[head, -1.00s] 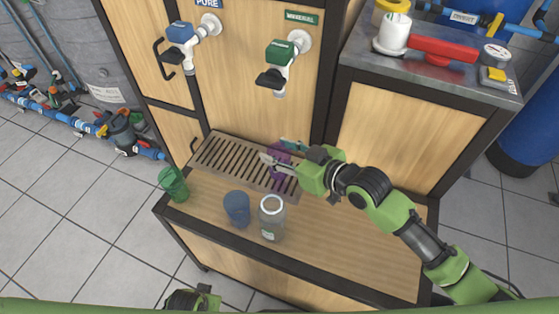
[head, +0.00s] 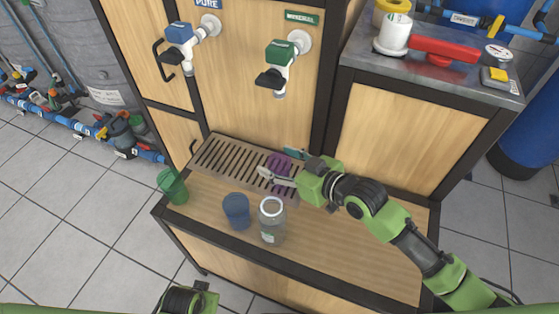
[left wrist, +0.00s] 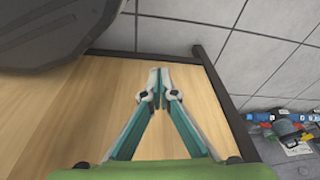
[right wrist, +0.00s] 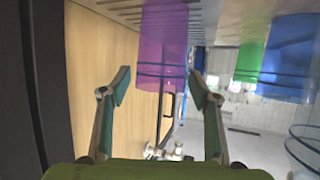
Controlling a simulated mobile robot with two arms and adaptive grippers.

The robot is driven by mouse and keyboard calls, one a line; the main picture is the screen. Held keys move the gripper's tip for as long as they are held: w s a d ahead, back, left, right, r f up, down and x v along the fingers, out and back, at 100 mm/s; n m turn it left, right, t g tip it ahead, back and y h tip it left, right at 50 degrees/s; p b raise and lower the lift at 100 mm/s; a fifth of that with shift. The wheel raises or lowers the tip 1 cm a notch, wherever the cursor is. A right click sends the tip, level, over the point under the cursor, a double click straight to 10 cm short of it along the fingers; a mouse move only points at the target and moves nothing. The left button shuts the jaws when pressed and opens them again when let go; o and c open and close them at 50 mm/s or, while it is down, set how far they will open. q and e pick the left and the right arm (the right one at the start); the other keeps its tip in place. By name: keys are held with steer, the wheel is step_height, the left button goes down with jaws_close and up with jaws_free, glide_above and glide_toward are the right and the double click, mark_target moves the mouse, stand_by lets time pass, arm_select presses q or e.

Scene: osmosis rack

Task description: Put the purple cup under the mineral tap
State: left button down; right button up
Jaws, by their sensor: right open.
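My right gripper (right wrist: 160,84) is open, with one finger to each side of the cup's line and the cup at or just beyond the fingertips; no grip shows. In the head view the near finger partly covers the cup. My left gripper (left wrist: 160,82) is shut and empty, its fingertips together.
A blue cup (head: 236,209) and a clear jar (head: 271,222) stand on the wooden shelf in front of the tray. A green cup (head: 173,186) stands at the shelf's left edge. The pure tap (head: 184,38) is left of the mineral tap. The shelf's right part is under my right arm.

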steer(key=shift+r, duration=0.1)
steer(key=shift+s+d+r, duration=0.15)
steer(key=shift+s+d, duration=0.05)
steer(key=shift+d, duration=0.05)
arm_select(q)
steer(key=s+f+p, duration=0.1)
steer(key=s+f, duration=0.2)
steer(key=f, duration=0.2)
steer(key=shift+a+f+p, duration=0.2)
steer(key=shift+f+p, duration=0.15)
steer(key=shift+p, duration=0.05)
arm_select(e)
steer(key=v, duration=1.1)
steer(key=shift+s+d+r, duration=0.1)
steer(key=shift+s, duration=0.05)
